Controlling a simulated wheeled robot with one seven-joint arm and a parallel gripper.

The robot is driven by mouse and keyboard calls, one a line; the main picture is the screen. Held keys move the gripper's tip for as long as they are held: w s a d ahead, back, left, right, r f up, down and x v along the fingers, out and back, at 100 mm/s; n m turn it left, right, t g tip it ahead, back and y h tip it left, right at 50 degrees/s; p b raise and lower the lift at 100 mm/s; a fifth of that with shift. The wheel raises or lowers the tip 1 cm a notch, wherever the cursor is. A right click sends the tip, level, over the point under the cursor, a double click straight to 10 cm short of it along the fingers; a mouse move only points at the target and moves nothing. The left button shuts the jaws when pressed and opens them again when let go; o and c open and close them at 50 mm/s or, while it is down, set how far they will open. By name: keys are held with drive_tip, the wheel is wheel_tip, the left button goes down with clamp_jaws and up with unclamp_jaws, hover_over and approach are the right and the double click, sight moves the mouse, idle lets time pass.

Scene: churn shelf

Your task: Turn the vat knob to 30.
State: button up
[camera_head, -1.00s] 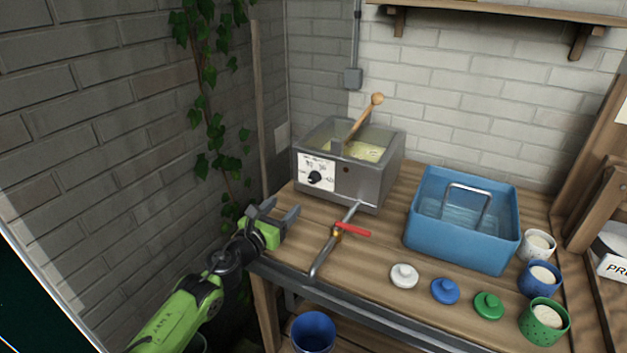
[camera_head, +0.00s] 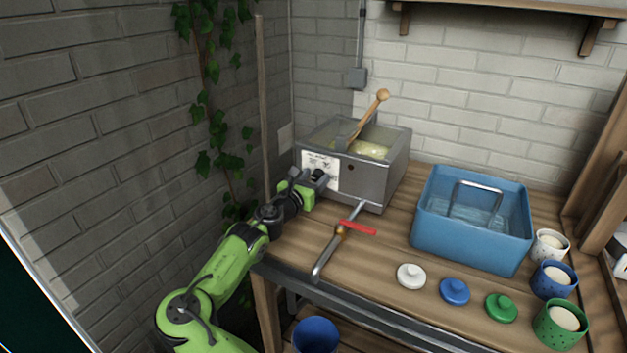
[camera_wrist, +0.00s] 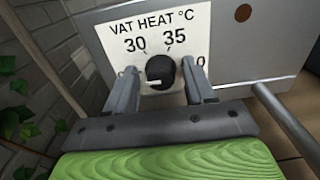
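The vat (camera_head: 362,180) is a grey metal box with a white dial plate on its front. In the wrist view the plate (camera_wrist: 158,20) reads "VAT HEAT °C" with 30 and 35 visible; my fingers partly cover the side labels. The black vat knob (camera_wrist: 160,71) has a pale mark at its lower left, away from 30. My gripper (camera_wrist: 160,84) is open, with one finger on each side of the knob and gaps visible beside it. In the head view my gripper (camera_head: 321,176) is at the plate and hides the knob.
A tap with a red lever (camera_head: 358,227) sticks out from the vat's front, right of my gripper. A blue basin (camera_head: 470,240), lids and cups stand further right. The brick wall and ivy (camera_head: 205,130) are at the left.

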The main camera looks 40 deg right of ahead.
drive_tip(key=c, duration=0.8)
drive_tip(key=shift+m+p, duration=0.35)
drive_tip(key=shift+m, duration=0.15)
drive_tip(key=shift+m+p, duration=0.55)
drive_tip(key=shift+m, duration=0.45)
drive_tip(key=m, duration=0.2)
drive_tip(key=shift+s+m+p, duration=0.1)
drive_tip(key=shift+m+p, duration=0.25)
drive_tip(key=shift+m, duration=0.05)
drive_tip(key=m, duration=0.5)
drive_tip(key=shift+f+m, duration=0.15)
drive_tip(key=shift+m, duration=0.25)
drive_tip(key=shift+m+b, duration=0.3)
